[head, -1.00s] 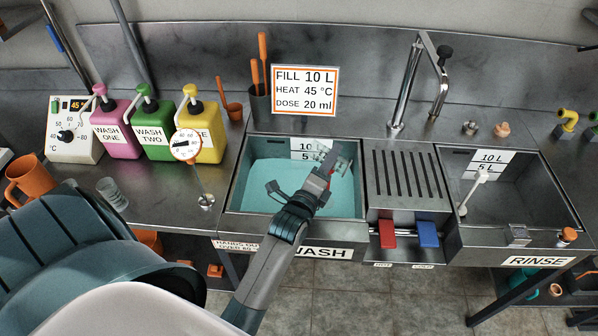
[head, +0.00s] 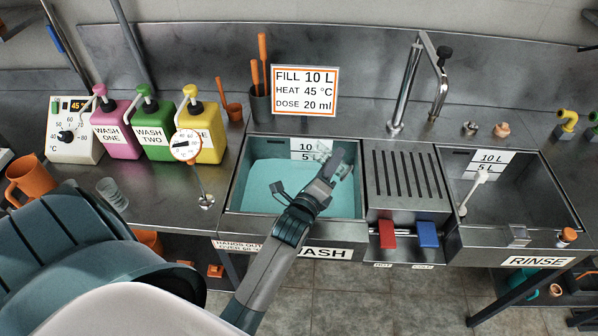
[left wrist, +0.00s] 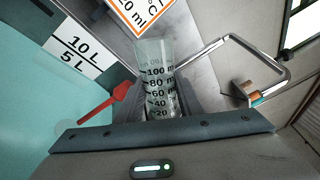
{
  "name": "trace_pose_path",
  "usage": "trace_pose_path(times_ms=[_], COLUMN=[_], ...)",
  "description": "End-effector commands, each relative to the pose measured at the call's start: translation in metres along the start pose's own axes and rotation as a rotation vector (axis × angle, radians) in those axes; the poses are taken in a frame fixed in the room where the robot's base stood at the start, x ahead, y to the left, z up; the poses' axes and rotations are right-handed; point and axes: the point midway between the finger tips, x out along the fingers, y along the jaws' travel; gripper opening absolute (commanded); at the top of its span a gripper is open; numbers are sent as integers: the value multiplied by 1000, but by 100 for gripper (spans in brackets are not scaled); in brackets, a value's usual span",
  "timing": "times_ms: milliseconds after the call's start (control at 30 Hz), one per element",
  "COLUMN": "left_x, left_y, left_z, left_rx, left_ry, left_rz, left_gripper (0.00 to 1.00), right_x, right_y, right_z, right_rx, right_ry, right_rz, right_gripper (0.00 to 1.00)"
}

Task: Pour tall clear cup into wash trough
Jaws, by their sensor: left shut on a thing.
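My left gripper (head: 338,170) reaches over the wash trough (head: 232,190), which holds pale teal liquid. It is shut on the tall clear cup (head: 322,150), which is faint in the head view. In the left wrist view the cup (left wrist: 154,72) stands between the fingers, with black marks from 20 to 100 ml. It leans relative to the dose sign behind it. I cannot tell whether liquid is in it. My right gripper is not in view.
A shorter clear cup (head: 112,193) stands on the counter at left, near an orange jug (head: 28,178). Wash bottles (head: 155,135) and a dial gauge (head: 186,146) stand left of the trough. The tap (head: 405,85) and rinse trough (head: 570,205) are at right.

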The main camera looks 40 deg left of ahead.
Motion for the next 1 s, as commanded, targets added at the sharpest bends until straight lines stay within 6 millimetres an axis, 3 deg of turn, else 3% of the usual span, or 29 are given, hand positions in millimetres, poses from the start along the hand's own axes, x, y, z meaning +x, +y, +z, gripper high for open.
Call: trace_pose_path(times_ms=[433,833,1000], left_x=[0,0,0], left_y=[-10,7,-8], left_z=[11,-9,-10], left_rx=[318,617,754], left_ry=[1,0,0], left_rz=[0,0,-1], left_gripper=[8,8,8], right_x=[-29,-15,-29], right_y=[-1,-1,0], right_z=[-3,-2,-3], right_rx=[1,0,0], right_ry=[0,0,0], right_rz=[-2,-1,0], right_gripper=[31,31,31])
